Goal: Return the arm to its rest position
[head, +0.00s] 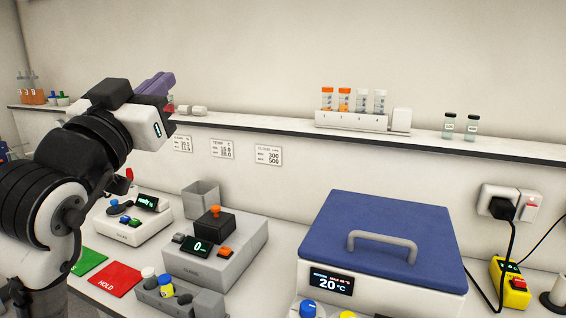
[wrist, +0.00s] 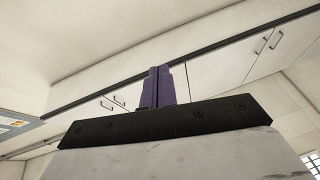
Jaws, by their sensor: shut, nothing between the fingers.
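My gripper (head: 160,83) is raised at the upper left in the head view, in front of the wall shelf and above the bench. Its purple fingers point up and to the right. In the wrist view the two purple fingers (wrist: 157,87) are pressed together with nothing between them. Behind them are white wall cabinets with dark handles and the ceiling. My arm is bent and fills the left side of the head view. No held object shows.
A wall shelf (head: 250,129) carries a white rack (head: 350,121) of orange- and white-capped tubes and two vials (head: 448,126). Below stand a blue-lidded bath (head: 385,225), a grey device (head: 215,250) and a white device (head: 130,222). Red (head: 115,279) and green mats lie at left.

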